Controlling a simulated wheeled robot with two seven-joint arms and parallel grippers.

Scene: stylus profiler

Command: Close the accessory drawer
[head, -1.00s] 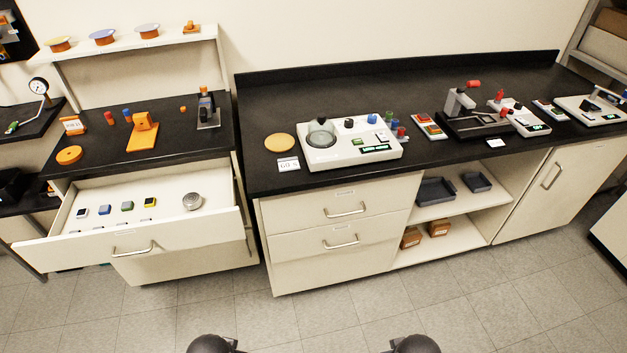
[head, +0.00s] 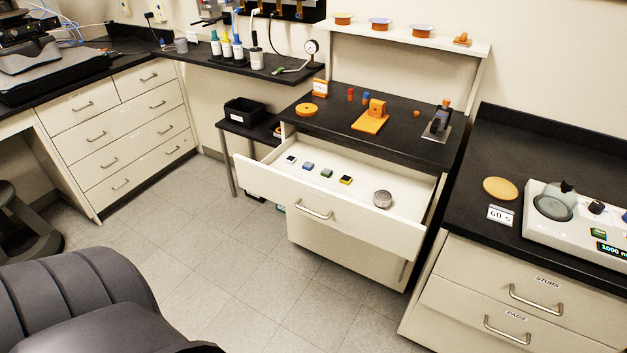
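The accessory drawer (head: 268,196) is pulled well out of the cabinet under the small black-topped bench (head: 400,142) in the middle of the head view. Its front carries a metal bar handle (head: 314,210). Neither of my grippers shows in the head view. A dark grey part that seems to be my own body fills the lower left corner.
Open tiled floor (head: 200,240) lies in front of the drawer. To the right is a counter with shut drawers (head: 520,285); to the left, another drawer cabinet (head: 125,130) and a dark stool (head: 25,230). A black bin (head: 245,112) stands on a low shelf left of the bench.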

